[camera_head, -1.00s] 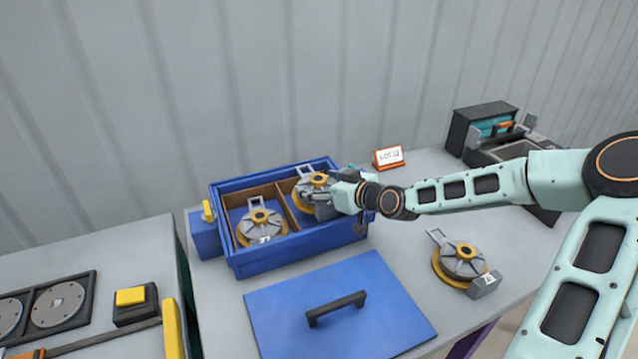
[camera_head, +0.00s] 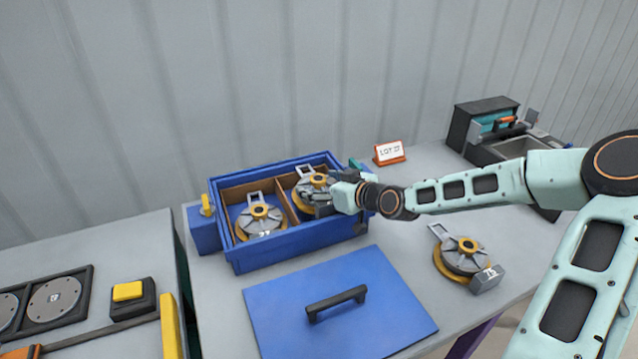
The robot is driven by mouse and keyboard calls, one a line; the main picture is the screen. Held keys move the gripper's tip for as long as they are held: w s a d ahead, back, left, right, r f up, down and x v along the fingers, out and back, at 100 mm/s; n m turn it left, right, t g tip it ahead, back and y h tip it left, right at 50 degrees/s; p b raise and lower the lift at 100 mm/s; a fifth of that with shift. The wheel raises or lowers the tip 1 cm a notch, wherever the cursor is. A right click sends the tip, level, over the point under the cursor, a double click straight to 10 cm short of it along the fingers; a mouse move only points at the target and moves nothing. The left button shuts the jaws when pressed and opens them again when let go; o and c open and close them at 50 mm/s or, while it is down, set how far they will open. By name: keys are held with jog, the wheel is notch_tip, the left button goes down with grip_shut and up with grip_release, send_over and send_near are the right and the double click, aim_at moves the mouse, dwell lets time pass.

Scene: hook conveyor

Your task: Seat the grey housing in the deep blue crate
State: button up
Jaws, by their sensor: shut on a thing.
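The deep blue crate (camera_head: 300,243) stands open on the table, with a divider making two compartments. A second grey housing (camera_head: 312,184) is in the right compartment, partly hidden by my gripper (camera_head: 334,190). My gripper reaches in over the crate's right wall and is shut on this second housing. Whether that housing rests on the compartment floor is hidden.
A blue lid (camera_head: 385,300) with a black handle lies in front of the crate. An orange-framed lot sign (camera_head: 389,152) stands behind it to the right. A yellow button box (camera_head: 132,298) is on the left table.

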aim_at(319, 179)
jog(key=shift+f+b, duration=1.15)
jog(key=shift+f, duration=0.2)
jog(key=shift+r, duration=0.2)
jog(key=shift+r+p, duration=2.85)
jog(key=shift+r, duration=0.9)
jog(key=shift+f, duration=0.4)
jog(key=shift+f+b, duration=2.05)
jog(key=shift+f, duration=0.25)
